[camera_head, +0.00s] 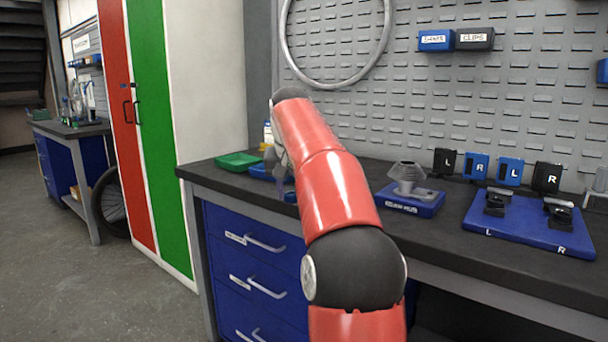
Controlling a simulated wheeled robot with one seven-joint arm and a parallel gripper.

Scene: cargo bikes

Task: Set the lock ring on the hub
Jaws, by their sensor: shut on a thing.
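My gripper (282,181) is over the bench to the left of the hub, at a blue tray (262,172), partly hidden behind my red arm. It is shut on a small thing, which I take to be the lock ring. The ring itself is too small and too covered to make out. The gripper is well apart from the hub.
A green tray (238,161) lies at the bench's left end. Right of the hub is a blue L/R board (530,225) with black parts. Small black and blue L/R holders (476,166) stand behind it. A pegboard (440,95) backs the bench, with a large grey hoop (336,82).

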